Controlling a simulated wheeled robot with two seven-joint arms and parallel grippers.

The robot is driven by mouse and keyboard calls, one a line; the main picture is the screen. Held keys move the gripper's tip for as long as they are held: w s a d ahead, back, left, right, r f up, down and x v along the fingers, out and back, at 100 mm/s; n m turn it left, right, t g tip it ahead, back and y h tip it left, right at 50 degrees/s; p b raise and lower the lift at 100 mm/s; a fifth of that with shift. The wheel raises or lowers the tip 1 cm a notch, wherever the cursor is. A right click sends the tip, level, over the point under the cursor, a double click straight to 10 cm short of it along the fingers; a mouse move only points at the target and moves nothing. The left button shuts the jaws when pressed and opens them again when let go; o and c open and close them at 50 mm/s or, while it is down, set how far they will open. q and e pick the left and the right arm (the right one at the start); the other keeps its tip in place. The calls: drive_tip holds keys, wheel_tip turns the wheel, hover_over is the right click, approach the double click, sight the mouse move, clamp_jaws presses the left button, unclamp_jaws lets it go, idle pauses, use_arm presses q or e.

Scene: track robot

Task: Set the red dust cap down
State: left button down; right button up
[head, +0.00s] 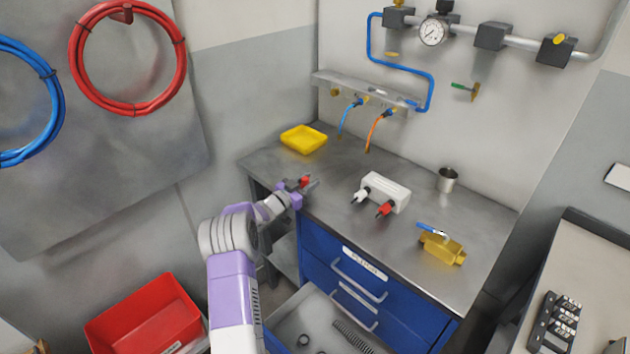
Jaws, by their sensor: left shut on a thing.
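My left gripper (302,185) is over the left front part of the steel worktop (335,213). It is shut on a small red dust cap (305,180), which shows between the fingertips. I cannot tell whether the cap touches the worktop. A white block (386,192) stands on the worktop to the right, with one white and one red fitting on its front. A yellow tray (304,139) lies at the back left of the worktop, behind the gripper. My right gripper is not in view.
A brass valve block with a blue lever (443,248) and a metal cup (446,179) stand on the worktop's right side. Blue and orange hoses (376,130) hang from the wall manifold. A drawer (320,325) is open below. A red bin (146,320) is at lower left.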

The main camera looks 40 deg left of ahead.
use_arm(q)
drive_tip(key=w, duration=0.3)
drive_tip(key=shift+w+d+f, duration=0.15)
drive_tip(key=shift+w, duration=0.05)
drive_tip(key=shift+f+b, duration=0.2)
drive_tip(key=shift+b, duration=0.15)
drive_tip(key=shift+s, duration=0.1)
drive_tip(key=shift+f+b, duration=0.5)
drive_tip(key=shift+f, duration=0.1)
drive_tip(key=c, duration=1.2)
unclamp_jaws()
drive_tip(key=o, duration=0.4)
drive_tip(key=shift+f, duration=0.15)
drive_tip(key=shift+o, duration=0.2)
drive_tip(key=shift+s, duration=0.1)
